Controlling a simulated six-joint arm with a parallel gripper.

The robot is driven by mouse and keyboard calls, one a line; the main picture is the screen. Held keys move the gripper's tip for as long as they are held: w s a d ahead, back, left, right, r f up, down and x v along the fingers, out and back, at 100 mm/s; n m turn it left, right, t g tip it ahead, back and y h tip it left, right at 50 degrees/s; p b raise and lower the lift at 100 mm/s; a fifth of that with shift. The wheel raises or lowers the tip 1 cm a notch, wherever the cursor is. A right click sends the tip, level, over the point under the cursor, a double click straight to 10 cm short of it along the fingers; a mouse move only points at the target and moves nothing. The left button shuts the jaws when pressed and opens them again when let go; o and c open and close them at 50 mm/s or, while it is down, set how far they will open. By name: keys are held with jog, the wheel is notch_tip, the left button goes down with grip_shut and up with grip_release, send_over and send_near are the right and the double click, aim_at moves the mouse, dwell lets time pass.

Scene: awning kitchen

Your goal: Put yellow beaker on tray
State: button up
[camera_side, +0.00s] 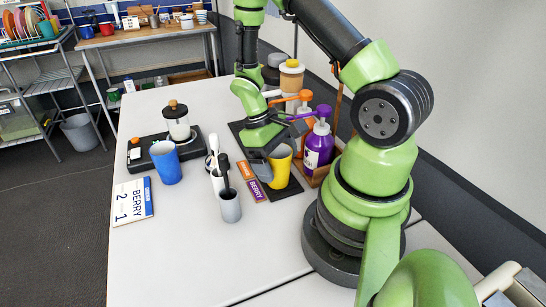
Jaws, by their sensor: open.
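The yellow beaker (281,171) stands upright on a dark mat (289,190), right of the middle of the table. My gripper (274,155) is low at the beaker, open, with a dark finger at its left side. The other finger is partly hidden, and I cannot tell whether either touches the beaker. A black tray-like base (139,161) lies at the left of the table, with a lidded jar (176,122) on it and a blue beaker (166,163) at its front edge. A wooden tray (318,180) with bottles stands right of the yellow beaker.
A purple pump bottle (318,147) stands close right of my gripper. A grey cup (230,206) with brushes stands in front, beside small labels (254,188). A calendar-like card (132,202) lies at the left edge. The front middle of the table is clear.

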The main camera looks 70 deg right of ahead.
jog(key=shift+r, duration=0.25)
jog(key=w, duration=0.4)
jog(key=w+d, duration=0.1)
jog(key=w, duration=0.7)
jog(key=shift+d+r, duration=0.15)
jog(key=shift+r, duration=0.25)
jog(key=shift+w+r, duration=0.3)
jog(key=shift+r, duration=0.1)
jog(key=s+a+r+t, duration=0.2)
jog(key=a+r+t, duration=0.15)
jog(key=r, duration=0.55)
jog(key=s+a+r+t, duration=0.15)
jog(key=a+r, duration=0.25)
jog(key=r, duration=0.5)
jog(key=s+a+r+t, duration=0.3)
jog(key=s, duration=0.3)
jog(key=s+a+r+m+t+y, duration=0.1)
jog(key=s+a+r+t, duration=0.2)
jog(key=s, duration=0.3)
jog(key=shift+s+r+t+y, duration=0.3)
jog(key=shift+s+r+t, duration=0.05)
jog(key=shift+t, duration=0.05)
